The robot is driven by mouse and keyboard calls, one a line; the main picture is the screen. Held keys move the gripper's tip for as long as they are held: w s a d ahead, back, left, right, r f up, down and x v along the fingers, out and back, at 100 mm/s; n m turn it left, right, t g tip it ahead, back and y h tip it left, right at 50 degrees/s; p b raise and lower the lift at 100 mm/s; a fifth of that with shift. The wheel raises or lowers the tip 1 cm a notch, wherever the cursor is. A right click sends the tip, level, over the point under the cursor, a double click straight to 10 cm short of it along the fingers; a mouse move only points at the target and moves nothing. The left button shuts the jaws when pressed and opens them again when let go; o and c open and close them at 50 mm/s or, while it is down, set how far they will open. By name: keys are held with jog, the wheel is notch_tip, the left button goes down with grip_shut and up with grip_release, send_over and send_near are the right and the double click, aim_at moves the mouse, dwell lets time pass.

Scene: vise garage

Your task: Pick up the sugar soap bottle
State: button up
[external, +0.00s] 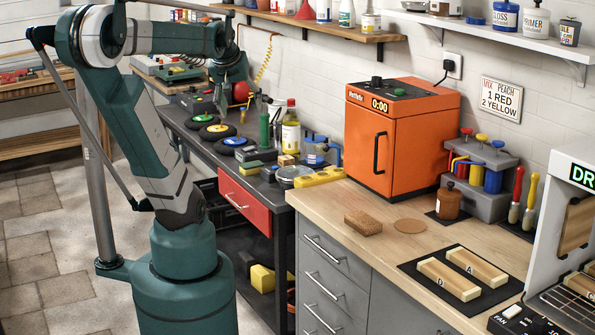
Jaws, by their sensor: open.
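A clear bottle of yellow liquid with a red cap and pale label (291,132) stands upright at the back of the dark workbench. Its label is too small to read, so I cannot be sure it is the sugar soap bottle. A slim green bottle (265,128) stands just left of it. A white bottle with a green band (347,13) stands on the upper shelf. My gripper (229,104) is open above the dark bench, left of the green and yellow bottles and apart from them. Its fingers are small and partly lost against the background.
Round discs with coloured centres (214,131), a blue vise (318,150) and a yellow level (319,177) crowd the dark bench (262,185). An orange oven (400,140) stands on the wooden counter (345,197). A brown bottle (448,202) stands near a grey rack (482,178).

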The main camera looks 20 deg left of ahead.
jog(key=w+r+n+g+p, duration=0.1)
jog(key=w+r+n+p, duration=0.1)
jog(key=w+r, duration=0.35)
jog(key=w+r+n+g+p, duration=0.1)
jog(key=w+r+n+p, duration=0.1)
jog(key=w, duration=0.7)
jog(key=n+g+p, duration=0.4)
jog(key=n+p, duration=0.8)
send_over(291, 111)
notch_tip(291, 111, down, 12)
jog(key=shift+w+a+f, duration=0.1)
jog(key=shift+w+a, duration=0.05)
jog(key=shift+w+f, duration=0.25)
jog(key=shift+f, duration=0.05)
jog(key=shift+n, duration=0.3)
jog(key=f, duration=0.9)
jog(key=shift+w+f+p, duration=0.25)
jog(key=shift+p, duration=0.05)
jog(key=shift+f, duration=0.1)
jog(key=shift+f, duration=1.2)
jog(key=shift+f, duration=0.1)
